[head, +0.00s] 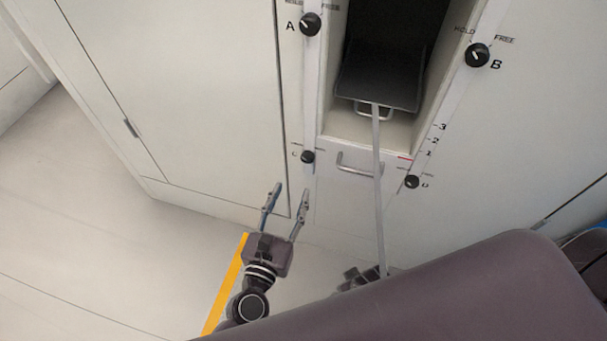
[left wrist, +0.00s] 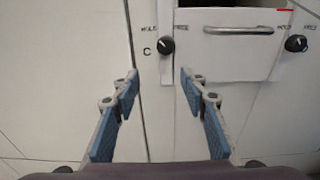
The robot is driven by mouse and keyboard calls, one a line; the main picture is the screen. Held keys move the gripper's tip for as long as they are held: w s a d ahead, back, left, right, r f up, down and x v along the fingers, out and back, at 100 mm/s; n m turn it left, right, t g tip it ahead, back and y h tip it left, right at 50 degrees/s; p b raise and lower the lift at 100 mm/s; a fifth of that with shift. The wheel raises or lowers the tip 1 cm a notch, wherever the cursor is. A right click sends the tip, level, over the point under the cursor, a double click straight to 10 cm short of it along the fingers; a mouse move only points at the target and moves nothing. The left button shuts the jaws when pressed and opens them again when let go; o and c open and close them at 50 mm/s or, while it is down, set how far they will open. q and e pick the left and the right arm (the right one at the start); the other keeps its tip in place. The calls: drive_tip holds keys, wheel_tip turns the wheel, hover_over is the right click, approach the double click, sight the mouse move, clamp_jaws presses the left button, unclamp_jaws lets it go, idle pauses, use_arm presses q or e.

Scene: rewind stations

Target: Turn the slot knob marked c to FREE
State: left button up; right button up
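The slot knob marked C (head: 307,157) is a small black knob on the narrow upright strip left of the drawer. In the left wrist view the knob (left wrist: 166,45) has HOLD at its upper left and FREE at its upper right. Its small light mark seems to point up and left, towards HOLD. My left gripper (head: 291,190) is open and empty, just below the knob and apart from it. In the left wrist view the knob lies beyond the two fingertips (left wrist: 159,75). A dark part, perhaps my right gripper (head: 358,277), shows low in the middle, mostly hidden by my arm.
Knobs A (head: 310,24), B (head: 477,55) and a lower right one (head: 412,181) sit on the cabinet. A drawer with a handle (head: 358,165) is right of knob C. A thin pale rod (head: 378,200) runs down from a dark tray (head: 380,78). Floor is clear at left.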

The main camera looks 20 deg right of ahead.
sight(306, 160)
use_arm(q)
drive_tip(key=w+d, duration=0.1)
drive_tip(key=w+d+r+n, duration=0.1)
drive_tip(key=w+d, duration=0.1)
drive_tip(key=w+d+r+n, duration=0.1)
drive_tip(key=w+d, duration=0.1)
drive_tip(key=shift+w+r+t, duration=0.2)
drive_tip(key=shift+t, duration=0.1)
drive_tip(key=shift+w+d, duration=0.3)
drive_tip(key=shift+w, duration=0.2)
use_arm(e)
drive_tip(key=shift+w+d+f, duration=0.1)
drive_tip(key=shift+f, duration=0.35)
use_arm(q)
clamp_jaws()
